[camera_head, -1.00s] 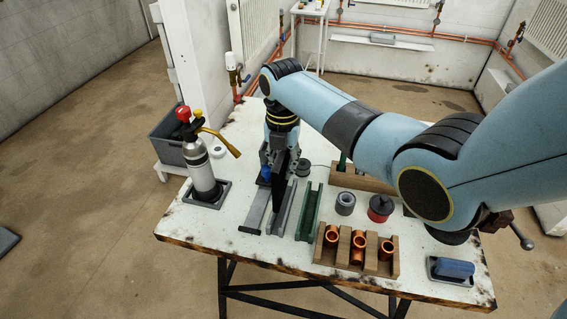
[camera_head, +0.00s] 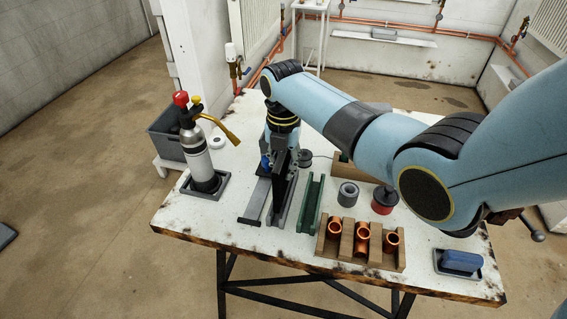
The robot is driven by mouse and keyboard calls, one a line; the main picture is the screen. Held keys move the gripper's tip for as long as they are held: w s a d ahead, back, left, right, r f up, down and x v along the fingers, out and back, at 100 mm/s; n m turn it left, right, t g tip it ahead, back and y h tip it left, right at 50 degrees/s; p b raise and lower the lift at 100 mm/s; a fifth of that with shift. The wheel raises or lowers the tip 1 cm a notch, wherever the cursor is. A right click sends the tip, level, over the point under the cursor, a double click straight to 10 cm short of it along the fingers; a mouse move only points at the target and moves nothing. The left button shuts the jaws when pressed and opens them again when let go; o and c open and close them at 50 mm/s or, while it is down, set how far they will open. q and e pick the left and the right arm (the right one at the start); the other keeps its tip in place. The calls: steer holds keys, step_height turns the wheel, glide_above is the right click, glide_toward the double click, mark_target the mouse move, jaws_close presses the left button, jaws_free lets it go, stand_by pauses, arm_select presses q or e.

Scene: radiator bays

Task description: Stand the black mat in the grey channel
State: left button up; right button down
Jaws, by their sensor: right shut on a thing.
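My right gripper (camera_head: 282,157) points down over the middle of the table and is shut on the black mat. The black mat (camera_head: 283,188) is a thin dark piece held on edge, running toward the near side. The grey channel (camera_head: 276,222) lies under and along the mat, and its near end shows. The mat's lower edge is at or in the channel; I cannot tell if it touches the bottom. A flat grey strip (camera_head: 254,205) lies just left, and a green channel (camera_head: 311,205) just right. My left gripper is not in view.
A gas torch (camera_head: 197,160) stands in a tray at the left. A wooden rack (camera_head: 346,247) with copper fittings is at the front. A grey roll (camera_head: 348,194), a red tin (camera_head: 384,204) and a blue block (camera_head: 461,261) stand to the right. The front left table corner is clear.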

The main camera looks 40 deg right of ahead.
steer(key=shift+f, duration=0.55)
steer(key=shift+f+b, duration=0.15)
steer(key=shift+b, duration=0.2)
steer(key=shift+f+b, duration=0.95)
steer(key=shift+f, duration=0.35)
steer(key=c, duration=1.2)
jaws_free()
